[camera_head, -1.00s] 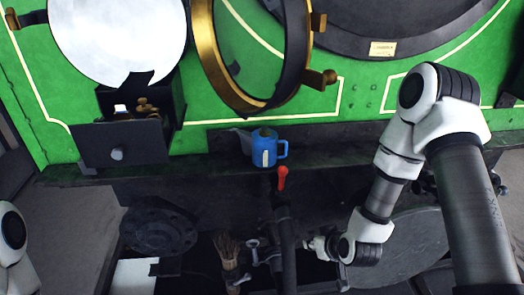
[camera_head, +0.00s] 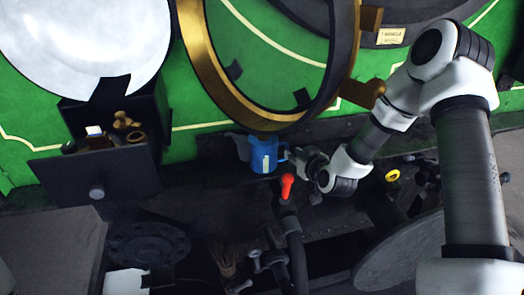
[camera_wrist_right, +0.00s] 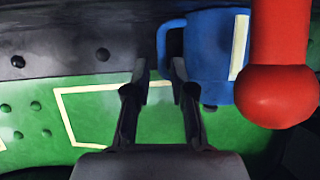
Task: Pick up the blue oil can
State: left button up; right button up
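The blue oil can (camera_head: 264,155), with a pale label, stands upright on the dark ledge (camera_head: 215,172) below the green boiler side. Its handle faces right. My right gripper (camera_head: 296,157) is at the handle side of the can. In the right wrist view the two fingers of the right gripper (camera_wrist_right: 159,72) are apart. The handle of the blue oil can (camera_wrist_right: 215,50) shows between and just beyond the fingertips; I cannot tell whether they touch it. The can's spout is partly hidden in the head view. My left gripper is not in view.
A red-handled lever (camera_head: 287,184) stands just in front of the can; its red handle (camera_wrist_right: 278,95) looms close in the right wrist view. An open drawer (camera_head: 90,185) with small items is at left.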

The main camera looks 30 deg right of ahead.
jog(key=x, duration=0.4)
jog(key=shift+a+f, duration=0.15)
jog(key=shift+s, duration=0.35)
grip_shut()
jog(key=shift+r, duration=0.35)
notch_tip(320, 180, up, 10)
jog(key=shift+f, duration=0.2)
